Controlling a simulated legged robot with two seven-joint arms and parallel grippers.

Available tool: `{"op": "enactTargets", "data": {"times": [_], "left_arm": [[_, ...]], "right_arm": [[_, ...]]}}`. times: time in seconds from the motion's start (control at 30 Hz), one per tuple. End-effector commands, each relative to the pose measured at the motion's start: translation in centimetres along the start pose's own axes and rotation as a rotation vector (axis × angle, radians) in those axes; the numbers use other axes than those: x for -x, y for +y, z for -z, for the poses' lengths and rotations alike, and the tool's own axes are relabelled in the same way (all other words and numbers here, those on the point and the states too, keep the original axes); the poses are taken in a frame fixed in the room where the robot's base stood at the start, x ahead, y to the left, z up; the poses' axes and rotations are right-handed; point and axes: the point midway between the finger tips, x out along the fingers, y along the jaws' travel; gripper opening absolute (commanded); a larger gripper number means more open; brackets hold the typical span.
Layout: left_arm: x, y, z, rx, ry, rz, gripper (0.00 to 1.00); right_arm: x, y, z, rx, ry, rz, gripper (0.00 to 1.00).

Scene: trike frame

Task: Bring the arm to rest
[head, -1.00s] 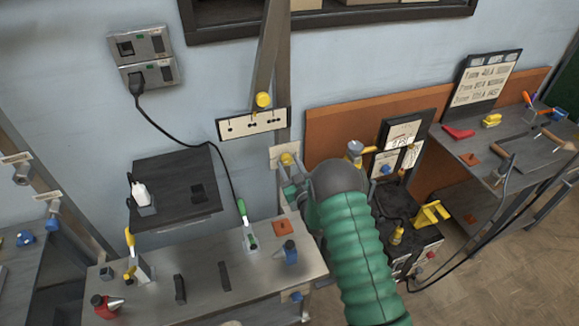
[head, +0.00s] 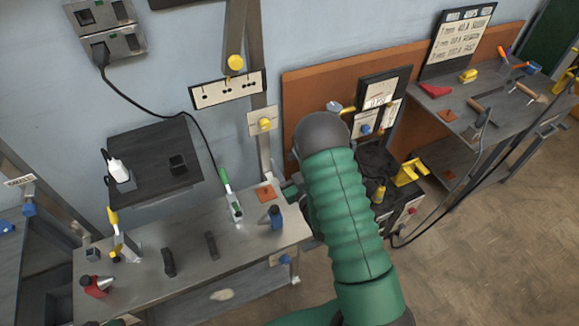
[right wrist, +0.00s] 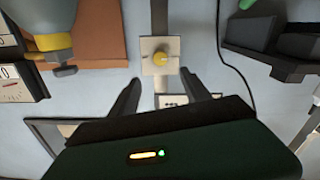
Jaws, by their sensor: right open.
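My right arm (head: 345,215), in a green ribbed sleeve, reaches up from the bottom of the head view. Its dark rounded end hides most of the right gripper there. In the right wrist view the right gripper (right wrist: 159,78) has two dark fingers spread apart with nothing between them. Beyond the fingers, a yellow knob (right wrist: 160,58) on a pale square plate is on the wall post. The same knob (head: 265,125) shows in the head view, left of the arm's end and uncovered. My left gripper is not in view.
A grey workbench (head: 195,265) holds a red-and-grey item (head: 97,286), a blue item (head: 272,217) and a green-handled clamp (head: 231,197). A dark machine (head: 378,175) stands right of my arm. A tool bench (head: 470,125) is at right. Open floor (head: 470,260) lies lower right.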

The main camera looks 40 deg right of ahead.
Motion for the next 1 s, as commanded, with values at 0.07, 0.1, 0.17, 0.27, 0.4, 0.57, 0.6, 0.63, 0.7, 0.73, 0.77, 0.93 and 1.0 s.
{"op": "enactTargets", "data": {"times": [0.07,0.1,0.17,0.27,0.4,0.57,0.6,0.63,0.7,0.73,0.77,0.93,1.0], "left_arm": [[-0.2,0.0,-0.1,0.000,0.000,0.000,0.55],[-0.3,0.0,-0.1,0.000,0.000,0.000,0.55],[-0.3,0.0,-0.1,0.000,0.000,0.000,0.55],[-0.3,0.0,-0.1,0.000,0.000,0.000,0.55],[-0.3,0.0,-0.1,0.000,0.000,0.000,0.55],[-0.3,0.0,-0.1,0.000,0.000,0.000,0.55],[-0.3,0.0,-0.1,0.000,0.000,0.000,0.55],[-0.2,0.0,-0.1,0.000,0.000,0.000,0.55],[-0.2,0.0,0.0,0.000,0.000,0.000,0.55],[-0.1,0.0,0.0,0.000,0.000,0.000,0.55],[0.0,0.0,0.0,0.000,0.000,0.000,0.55],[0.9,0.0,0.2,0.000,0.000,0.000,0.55],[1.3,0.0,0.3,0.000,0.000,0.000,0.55]], "right_arm": [[1.4,0.0,-0.2,0.001,-0.002,-0.001,0.56],[1.9,0.0,-0.2,0.001,-0.002,-0.001,0.56],[2.4,0.0,-0.1,0.001,0.000,-0.001,0.56],[2.7,0.0,-0.1,0.001,0.000,-0.001,0.56],[2.7,0.0,0.0,0.001,0.000,0.000,0.56],[2.7,0.0,0.0,0.001,0.000,0.000,0.56],[2.7,0.0,0.0,0.001,0.000,0.000,0.56],[2.6,0.0,0.0,0.001,0.000,0.000,0.56],[2.4,-0.2,0.1,-0.001,-0.012,0.004,0.56],[2.2,-0.4,0.2,-0.003,-0.029,0.010,0.56],[1.9,-0.7,0.3,-0.005,-0.051,0.017,0.56],[1.0,-4.1,1.0,-0.034,-0.332,0.092,0.56],[2.1,-6.0,1.3,-0.048,-0.485,0.133,0.56]]}}
